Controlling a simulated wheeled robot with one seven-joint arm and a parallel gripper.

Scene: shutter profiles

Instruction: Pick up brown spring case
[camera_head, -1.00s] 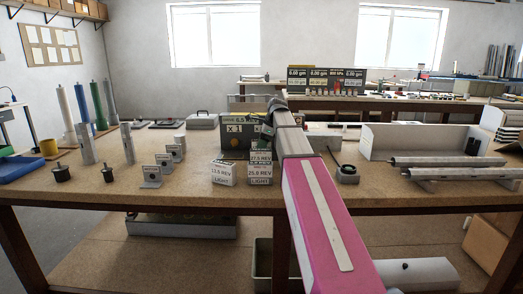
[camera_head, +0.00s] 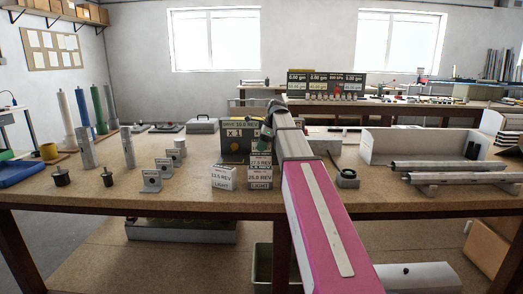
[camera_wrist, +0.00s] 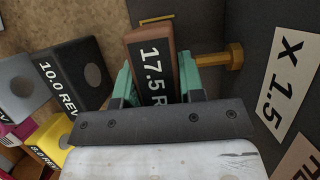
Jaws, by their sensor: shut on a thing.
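The brown spring case (camera_wrist: 152,60), marked "17.5 R" with the rest of its label cut off, sits between the two green fingers of my gripper (camera_wrist: 158,78) in the wrist view. My gripper is shut on it. I cannot make out the brown case there. The wrist view does not show clearly whether the case is off its support.
In the wrist view, a brass hex-headed part (camera_wrist: 232,57) stands close right of the case, by a dark panel with an X 1.5 label (camera_wrist: 285,75). A dark 10.0 REV case (camera_wrist: 70,75) and a yellow case (camera_wrist: 50,143) are left.

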